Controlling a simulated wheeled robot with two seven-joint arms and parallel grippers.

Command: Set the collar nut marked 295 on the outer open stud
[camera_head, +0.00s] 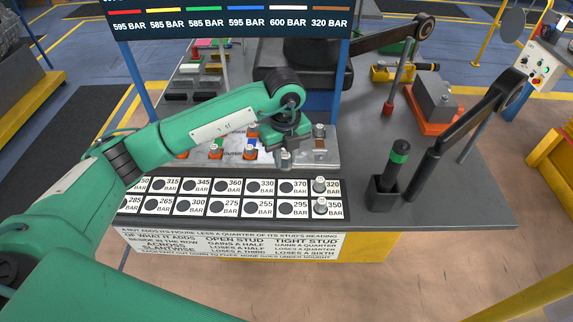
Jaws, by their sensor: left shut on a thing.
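My left gripper (285,151) points down over the right part of a grey metal plate (328,154). It is shut on a small silver collar nut (286,160); its mark is too small to read. The plate carries several short studs with orange bases (215,152), and a silver nut (319,131) stands at its far right. My gripper and arm hide part of the plate, so I cannot tell which stud is the outer open one. On the black rack (336,214) in front, the place labelled 295 (286,208) shows only a dark round spot. My right gripper is not in view.
Silver nuts stand at the 320 (319,185) and 350 (320,206) places. A green-banded black tool (398,158) stands in a black holder (382,194) to the right. A pressure colour board (235,22) hangs behind on blue posts.

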